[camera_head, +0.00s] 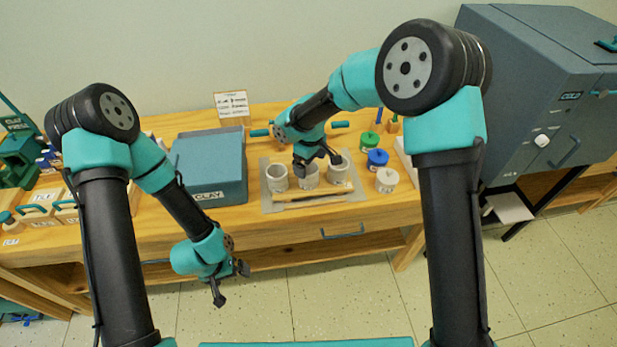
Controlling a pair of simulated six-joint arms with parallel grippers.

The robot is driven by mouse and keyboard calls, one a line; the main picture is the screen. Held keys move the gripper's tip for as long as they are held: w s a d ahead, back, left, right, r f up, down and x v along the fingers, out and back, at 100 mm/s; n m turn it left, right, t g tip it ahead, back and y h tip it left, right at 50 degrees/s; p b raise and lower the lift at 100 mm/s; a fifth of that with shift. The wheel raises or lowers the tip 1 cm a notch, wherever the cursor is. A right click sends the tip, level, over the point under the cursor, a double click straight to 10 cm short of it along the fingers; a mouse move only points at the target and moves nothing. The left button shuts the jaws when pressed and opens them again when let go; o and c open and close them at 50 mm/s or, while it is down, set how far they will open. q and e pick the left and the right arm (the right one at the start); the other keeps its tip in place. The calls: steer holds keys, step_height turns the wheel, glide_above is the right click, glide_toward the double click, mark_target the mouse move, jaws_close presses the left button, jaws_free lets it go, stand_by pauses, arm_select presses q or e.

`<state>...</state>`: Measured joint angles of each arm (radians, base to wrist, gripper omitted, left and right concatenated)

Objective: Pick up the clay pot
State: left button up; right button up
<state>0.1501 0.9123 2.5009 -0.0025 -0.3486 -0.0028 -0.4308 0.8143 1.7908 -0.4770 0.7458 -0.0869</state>
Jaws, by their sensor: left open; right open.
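Three grey clay pots stand in a row on a light board (270,207) on the wooden table: a left pot (277,180), a middle pot (309,180) and a right pot (339,174). My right gripper (316,170) is open and over the middle pot, with its fingers hiding part of the rims of the middle and right pots. I cannot tell whether a finger touches a pot. My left gripper (232,286) is open and empty, low in front of the table's front edge.
A blue-grey box marked CLAY (215,185) stands left of the board. Jars with green (369,142), blue (377,158) and cream (387,178) lids stand to the right. A large grey kiln-like cabinet (540,95) is at the far right.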

mark_target(310, 181)
steer(key=shift+a+f, duration=0.2)
steer(key=shift+f, duration=1.1)
steer(key=shift+a+f, duration=0.2)
steer(key=shift+f, duration=1.1)
steer(key=shift+c, duration=0.2)
steer(key=c, duration=1.1)
steer(key=shift+r, duration=0.15)
